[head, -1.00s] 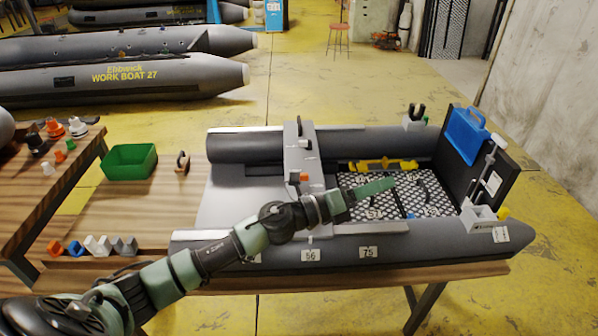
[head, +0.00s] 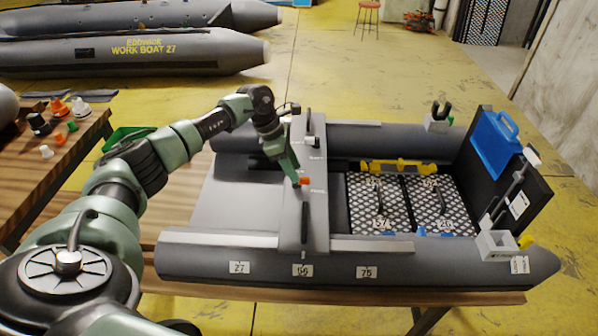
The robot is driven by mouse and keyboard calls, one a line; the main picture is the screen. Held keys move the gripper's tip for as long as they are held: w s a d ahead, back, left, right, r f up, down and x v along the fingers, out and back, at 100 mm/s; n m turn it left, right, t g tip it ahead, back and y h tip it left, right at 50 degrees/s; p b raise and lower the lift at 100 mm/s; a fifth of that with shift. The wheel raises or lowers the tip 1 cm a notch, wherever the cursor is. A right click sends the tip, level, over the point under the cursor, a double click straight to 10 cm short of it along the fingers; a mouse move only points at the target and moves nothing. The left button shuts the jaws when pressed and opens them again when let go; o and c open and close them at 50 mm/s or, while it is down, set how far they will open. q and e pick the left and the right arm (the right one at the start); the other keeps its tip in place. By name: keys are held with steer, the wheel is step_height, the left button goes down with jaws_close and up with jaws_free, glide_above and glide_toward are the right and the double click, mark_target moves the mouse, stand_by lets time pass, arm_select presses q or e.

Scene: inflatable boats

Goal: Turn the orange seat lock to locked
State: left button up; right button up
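The orange seat lock (head: 305,181) is a small knob on the grey seat (head: 317,215) that lies across the model boat. Small labels sit on the seat near it, too small to read surely. My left gripper (head: 296,180) comes down from above, with its green fingers pointing down at the lock's left side. The fingertips are at or very near the lock; I cannot tell whether they touch it. The fingers overlap in this view, so their opening is hidden. My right gripper is not in view.
The grey boat tubes (head: 420,262) lie on a wooden table. A yellow bar (head: 395,167) lies behind the checkered floor panels (head: 381,203). A green bin (head: 125,137) and several small coloured parts are at the left.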

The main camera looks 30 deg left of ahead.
arm_select(q)
steer(key=x, duration=0.2)
steer(key=shift+w+d+f, duration=0.1)
steer(key=shift+w+f, duration=0.2)
steer(key=shift+f, duration=0.05)
steer(key=shift+d+f, duration=0.1)
steer(key=shift+f, duration=0.25)
steer(key=c, duration=0.7)
jaws_close()
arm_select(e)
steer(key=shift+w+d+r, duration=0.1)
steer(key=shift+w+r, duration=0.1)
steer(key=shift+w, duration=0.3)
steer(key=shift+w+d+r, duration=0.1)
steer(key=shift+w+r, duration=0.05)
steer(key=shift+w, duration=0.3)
